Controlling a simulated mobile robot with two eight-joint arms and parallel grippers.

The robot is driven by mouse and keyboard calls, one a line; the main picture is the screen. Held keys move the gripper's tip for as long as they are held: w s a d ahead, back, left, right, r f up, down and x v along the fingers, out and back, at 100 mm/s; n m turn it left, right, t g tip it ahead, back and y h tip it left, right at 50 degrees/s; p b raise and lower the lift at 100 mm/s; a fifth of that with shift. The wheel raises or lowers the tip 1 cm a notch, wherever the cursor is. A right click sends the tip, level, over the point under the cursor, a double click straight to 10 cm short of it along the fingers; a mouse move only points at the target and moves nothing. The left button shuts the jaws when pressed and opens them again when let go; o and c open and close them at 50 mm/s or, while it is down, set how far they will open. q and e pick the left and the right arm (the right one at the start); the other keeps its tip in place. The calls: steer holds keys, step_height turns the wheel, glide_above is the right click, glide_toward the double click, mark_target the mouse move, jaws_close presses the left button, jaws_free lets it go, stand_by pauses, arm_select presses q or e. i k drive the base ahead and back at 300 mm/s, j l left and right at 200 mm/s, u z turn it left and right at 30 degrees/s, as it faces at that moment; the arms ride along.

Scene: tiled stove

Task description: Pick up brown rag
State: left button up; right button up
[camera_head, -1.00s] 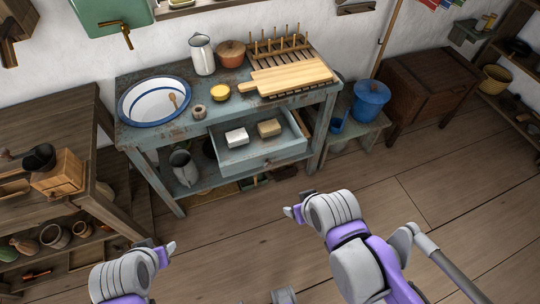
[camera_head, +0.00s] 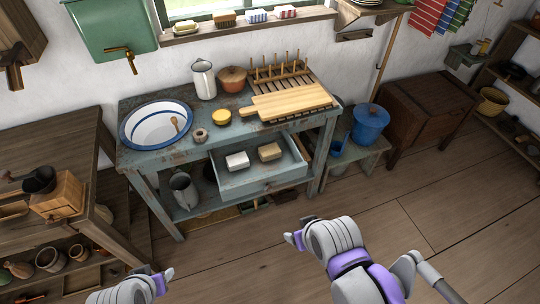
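A tan-brown folded block that looks like the brown rag (camera_head: 270,151) lies in the open drawer (camera_head: 262,184) of the blue-grey washstand (camera_head: 140,158). A white folded piece (camera_head: 237,161) lies left of it in the same drawer. My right gripper (camera_head: 291,238) is in front of the washstand, below the drawer in the picture and apart from it. My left gripper (camera_head: 166,273) is at the lower left, farther from the drawer. Both seem empty; their fingers are too small and foreshortened to tell open from shut.
On the washstand are a blue-rimmed basin (camera_head: 133,132), a jug (camera_head: 203,79), a brown pot (camera_head: 232,79) and a cutting board (camera_head: 292,102). A shelf table (camera_head: 60,150) stands left. A bench with a blue pot (camera_head: 370,120) stands right. The floor (camera_head: 420,225) in front is clear.

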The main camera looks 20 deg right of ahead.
mark_target(272, 151)
steer(key=i+z, duration=0.3)
steer(key=i, duration=0.4)
steer(key=i+j+z, duration=0.15)
steer(key=i+z, duration=0.15)
steer(key=i, duration=0.4)
